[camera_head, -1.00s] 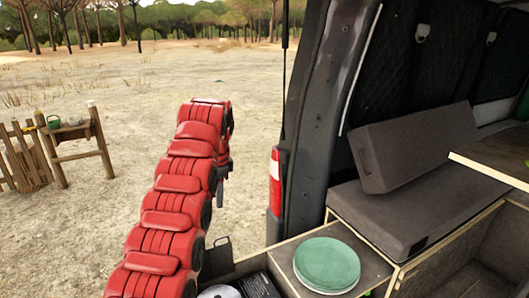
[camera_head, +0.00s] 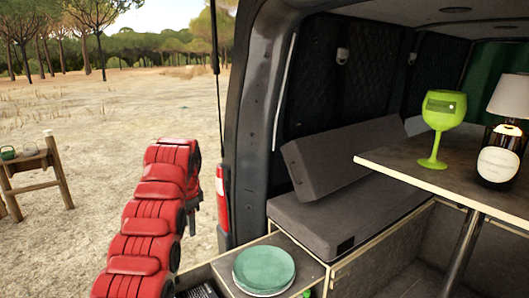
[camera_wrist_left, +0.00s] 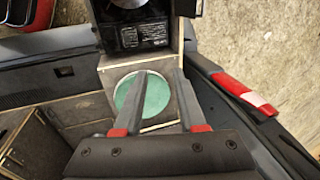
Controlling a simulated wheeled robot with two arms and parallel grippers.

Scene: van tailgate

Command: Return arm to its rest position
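My red left arm (camera_head: 145,230) rises from the bottom left in the head view, beside the van's open rear. Its far end bends down near the red tail light, and its gripper fingers are mostly hidden there. In the left wrist view my left gripper (camera_wrist_left: 160,78) has its two fingers apart with nothing between them. It points over the green plates (camera_head: 264,268), apart from them. A plate also shows between and beside the fingers in the left wrist view (camera_wrist_left: 146,100). My right gripper is in neither view.
The van's door frame and tail light (camera_head: 222,195) stand right of the arm. Inside are grey cushions (camera_head: 345,160) and a table (camera_head: 395,168) with a green goblet (camera_head: 440,120) and a lamp (camera_head: 500,155). A wooden stand (camera_head: 45,170) is at left on open sandy ground.

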